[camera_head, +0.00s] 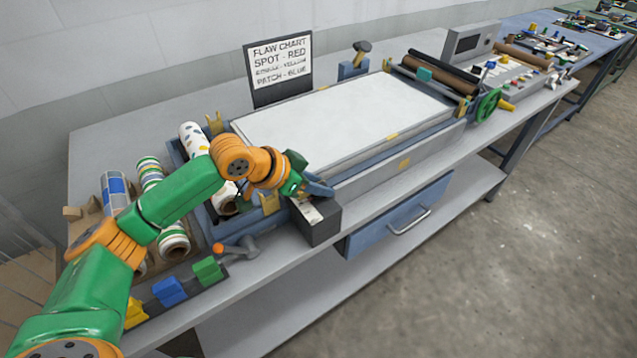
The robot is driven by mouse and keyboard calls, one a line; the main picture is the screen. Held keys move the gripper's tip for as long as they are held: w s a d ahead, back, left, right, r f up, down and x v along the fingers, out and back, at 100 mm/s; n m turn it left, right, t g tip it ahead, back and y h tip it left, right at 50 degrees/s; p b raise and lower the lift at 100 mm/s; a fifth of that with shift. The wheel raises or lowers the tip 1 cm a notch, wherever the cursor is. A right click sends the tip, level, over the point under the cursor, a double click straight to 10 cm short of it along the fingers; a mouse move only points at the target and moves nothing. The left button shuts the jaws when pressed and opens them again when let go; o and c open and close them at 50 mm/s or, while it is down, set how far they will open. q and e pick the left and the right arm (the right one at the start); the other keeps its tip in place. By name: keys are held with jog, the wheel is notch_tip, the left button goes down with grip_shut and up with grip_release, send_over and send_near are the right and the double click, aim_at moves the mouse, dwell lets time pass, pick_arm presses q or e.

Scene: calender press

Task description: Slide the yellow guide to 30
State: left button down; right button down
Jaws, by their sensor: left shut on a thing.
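My left gripper (318,188) reaches in from the left to the near left corner of the press. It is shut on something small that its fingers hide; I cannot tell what. It is just above a dark box (322,225) with a white marked strip on top, whose figures are too small to read. A yellow upright piece (269,203) stands just left of the gripper, and a similar yellow one (214,123) stands at the back; I cannot tell whether either is the yellow guide. My right gripper is not in view.
The white press bed (345,120) lies right of the arm. Patterned rolls (116,192) and yellow, blue and green blocks (170,291) are at the left. A flaw chart (280,68) stands behind. A blue drawer (400,217) is below the bench edge.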

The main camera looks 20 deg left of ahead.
pick_arm(q)
jog(key=shift+r, duration=0.1)
dwell(0.5)
jog(key=shift+w, duration=0.1)
jog(key=w+a+p, duration=0.1)
jog(key=a, duration=0.1)
jog(key=w+a, duration=0.2)
jog(key=shift+w+a+p, duration=0.1)
jog(key=shift+p, duration=0.25)
jog(key=c, duration=0.7)
grip_release()
